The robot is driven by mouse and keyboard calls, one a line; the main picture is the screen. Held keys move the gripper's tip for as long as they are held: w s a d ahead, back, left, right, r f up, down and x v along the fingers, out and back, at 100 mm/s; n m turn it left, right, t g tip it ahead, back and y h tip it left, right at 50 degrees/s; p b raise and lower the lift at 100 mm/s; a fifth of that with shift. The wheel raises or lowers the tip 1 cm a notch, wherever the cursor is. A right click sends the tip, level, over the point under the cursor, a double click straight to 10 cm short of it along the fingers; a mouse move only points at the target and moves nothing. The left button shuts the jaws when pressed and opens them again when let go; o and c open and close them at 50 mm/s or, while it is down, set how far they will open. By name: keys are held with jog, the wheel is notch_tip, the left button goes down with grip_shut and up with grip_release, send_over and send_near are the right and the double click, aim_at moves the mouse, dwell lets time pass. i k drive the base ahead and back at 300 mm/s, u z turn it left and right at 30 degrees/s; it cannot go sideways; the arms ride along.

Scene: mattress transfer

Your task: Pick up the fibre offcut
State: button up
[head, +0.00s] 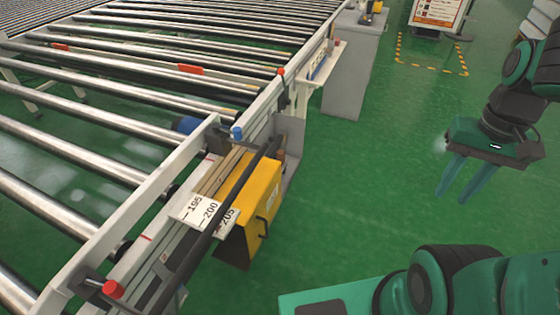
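I cannot make out a fibre offcut in the head view. My gripper (453,197) is at the right, above the green floor, with its two teal fingers pointing down and a little left. The fingers are apart, with only green floor showing between them. It is to the right of the roller conveyor and touches nothing that I can see.
A roller conveyor (85,160) fills the left, its side rail carrying a yellow box (262,190) and a white number scale (195,212). A grey cabinet (350,65) and a sign stand (437,14) are behind. The green floor (350,180) between conveyor and gripper is clear.

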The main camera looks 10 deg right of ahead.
aim_at(281, 153)
jog(key=z, duration=2.3)
jog(key=k, duration=0.6)
jog(key=u, duration=1.4)
jog(key=i, duration=0.95)
